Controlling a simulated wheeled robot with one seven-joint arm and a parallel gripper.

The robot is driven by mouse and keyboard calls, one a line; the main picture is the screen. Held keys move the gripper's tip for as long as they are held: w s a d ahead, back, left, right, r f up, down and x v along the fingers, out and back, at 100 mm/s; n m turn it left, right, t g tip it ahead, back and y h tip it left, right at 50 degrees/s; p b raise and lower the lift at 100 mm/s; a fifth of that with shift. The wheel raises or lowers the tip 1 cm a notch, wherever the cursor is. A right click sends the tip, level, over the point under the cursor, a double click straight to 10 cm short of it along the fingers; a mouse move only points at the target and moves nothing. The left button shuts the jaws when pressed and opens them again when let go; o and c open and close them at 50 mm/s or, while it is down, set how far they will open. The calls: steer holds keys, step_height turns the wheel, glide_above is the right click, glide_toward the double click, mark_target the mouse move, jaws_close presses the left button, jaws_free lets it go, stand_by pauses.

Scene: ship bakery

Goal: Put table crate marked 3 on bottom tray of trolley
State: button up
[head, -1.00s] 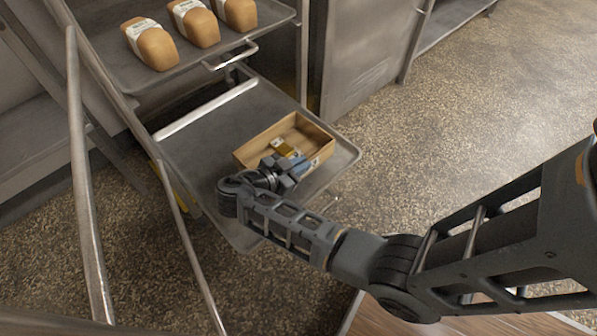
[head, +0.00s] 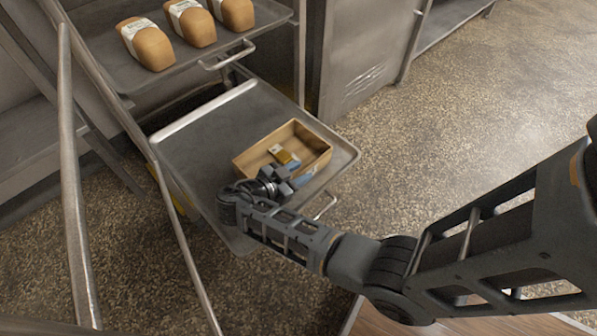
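A shallow tan crate (head: 252,153) sits on the pulled-out bottom tray (head: 190,150) of the trolley, toward its right side. Small packets (head: 284,155), yellow-brown and whitish, lie inside it. A blue patch shows at the crate's near side, and no number is readable. My gripper (head: 284,184) is low over the tray at the crate's near wall and hides part of that wall. The fingers are too small and dark to show whether they are open or shut, or whether they touch the crate.
An upper trolley tray (head: 110,72) holds several wrapped loaves (head: 154,48) above and behind the bottom tray. Trolley posts (head: 72,180) rise at the left. The speckled floor (head: 450,130) at right is clear. The bottom tray's left part is bare.

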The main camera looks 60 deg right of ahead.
steer(key=p+v, duration=0.1)
steer(key=v, duration=0.6)
steer(key=shift+a+r, duration=0.1)
steer(key=shift+a, duration=0.05)
steer(key=shift+c, duration=0.2)
stand_by(0.9)
